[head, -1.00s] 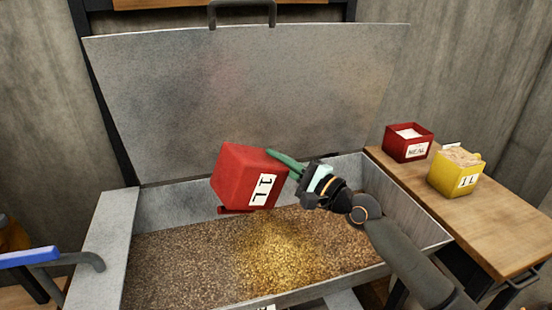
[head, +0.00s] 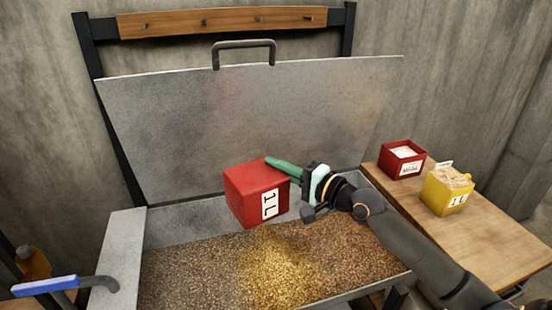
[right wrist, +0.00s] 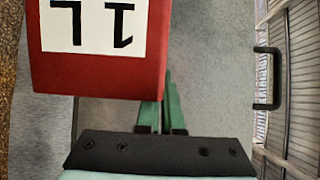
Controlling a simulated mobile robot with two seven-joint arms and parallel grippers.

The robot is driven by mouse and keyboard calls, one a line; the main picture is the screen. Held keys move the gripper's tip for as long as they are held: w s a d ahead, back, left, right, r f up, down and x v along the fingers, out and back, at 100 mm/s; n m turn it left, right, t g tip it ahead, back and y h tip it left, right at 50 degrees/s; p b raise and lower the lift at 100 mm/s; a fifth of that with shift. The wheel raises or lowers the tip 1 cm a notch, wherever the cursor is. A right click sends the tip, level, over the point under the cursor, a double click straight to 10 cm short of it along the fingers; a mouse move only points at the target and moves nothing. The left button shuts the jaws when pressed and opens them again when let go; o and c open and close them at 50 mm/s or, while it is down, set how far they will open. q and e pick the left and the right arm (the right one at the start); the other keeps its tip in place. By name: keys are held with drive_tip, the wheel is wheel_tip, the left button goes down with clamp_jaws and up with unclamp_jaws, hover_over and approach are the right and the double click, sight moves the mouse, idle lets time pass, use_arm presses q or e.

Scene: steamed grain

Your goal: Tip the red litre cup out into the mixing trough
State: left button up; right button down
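The red litre cup (head: 250,190) is a square box with a white "1L" label, hanging over the back part of the mixing trough (head: 190,222). It is tipped over, with its label lying sideways in the head view. In the right wrist view the cup (right wrist: 100,82) fills the upper left. My right gripper (head: 290,170) is shut on the cup, its green fingers close together at its upper edge; the exact grip is hidden. The trough holds brown grain with a golden patch (head: 280,262) below the cup. No falling grain shows. My left gripper is not in view.
The trough's grey lid (head: 240,130) stands open behind. On the wooden side table (head: 475,228) at right are a red box (head: 402,160) of white meal and a full yellow litre cup (head: 447,192). A blue-handled rod (head: 45,287) is at lower left.

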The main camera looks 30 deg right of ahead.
drive_tip(key=shift+r+n+p, duration=0.45)
drive_tip(key=shift+n+p, duration=0.05)
drive_tip(key=shift+n, duration=0.2)
drive_tip(key=shift+f+n+g+h+p, duration=0.2)
drive_tip(key=shift+n+g+h+p, duration=0.1)
drive_tip(key=shift+n+p, duration=0.15)
drive_tip(key=shift+r+n+p, duration=0.2)
drive_tip(key=shift+n+p, duration=0.1)
drive_tip(key=shift+n, duration=0.35)
drive_tip(key=shift+n+g+h, duration=0.3)
drive_tip(key=shift+n+g, duration=0.1)
drive_tip(key=shift+n, duration=0.4)
drive_tip(key=n, duration=0.1)
drive_tip(key=n+h, duration=0.1)
drive_tip(key=n+g, duration=0.1)
drive_tip(key=shift+r+n+h, duration=0.25)
drive_tip(key=shift+n+h, duration=0.05)
drive_tip(key=shift+h, duration=0.1)
drive_tip(key=shift+r+n+h, duration=0.35)
drive_tip(key=shift+n+h, duration=0.35)
drive_tip(key=shift+n, duration=0.5)
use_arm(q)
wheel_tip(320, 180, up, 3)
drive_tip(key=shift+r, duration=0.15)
use_arm(e)
drive_tip(key=n+h, duration=0.1)
drive_tip(key=n, duration=0.2)
drive_tip(key=shift+r+h, duration=0.1)
drive_tip(key=shift+h, duration=0.3)
